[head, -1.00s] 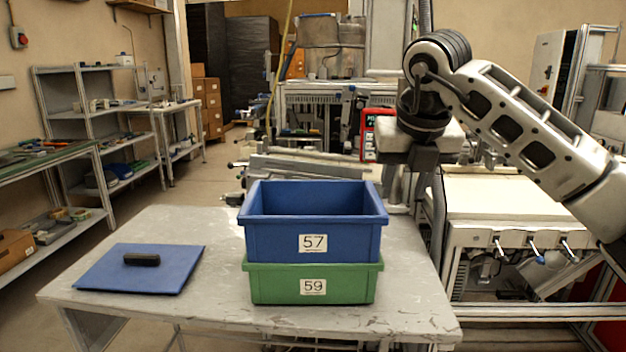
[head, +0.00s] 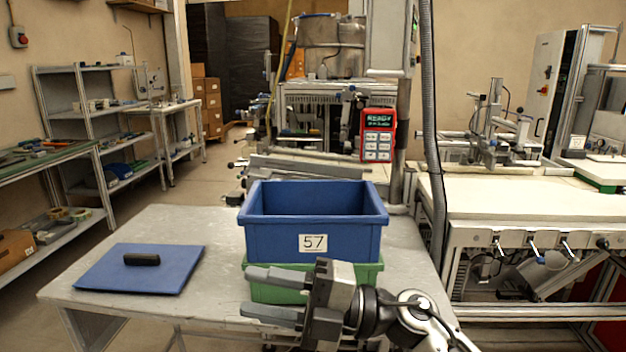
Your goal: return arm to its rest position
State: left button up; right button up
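My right gripper (head: 258,294) is in the head view at the bottom middle, in front of the green bin and above the table's front edge. Its two grey fingers point left and stand apart with nothing between them. My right arm comes in from the bottom right edge. The gripper hides the lower part of the green bin (head: 370,272), including its label. My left gripper is not in view.
A blue bin (head: 345,241) labelled 57 is stacked on the green bin on the grey table (head: 215,309). A blue mat (head: 105,272) with a black block (head: 142,259) lies at the table's left. A white workbench (head: 530,198) stands at the right.

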jog(key=w+d+f+m+t+h, duration=0.1)
jog(key=d+f+m+t+h, duration=1.05)
jog(key=m+t, duration=0.9)
jog(key=s+d+f+m+g+h, duration=0.2)
jog(key=s+d+f+m+g, duration=0.2)
jog(key=s+f, duration=0.3)
jog(key=s+d+f+m+g+h, duration=0.3)
jog(key=s+d+f+m+g, duration=0.2)
jog(key=f, duration=0.8)
jog(key=s+m+g, duration=0.2)
jog(key=s, duration=0.1)
jog(key=shift+f+h, duration=0.2)
jog(key=shift+h, duration=0.15)
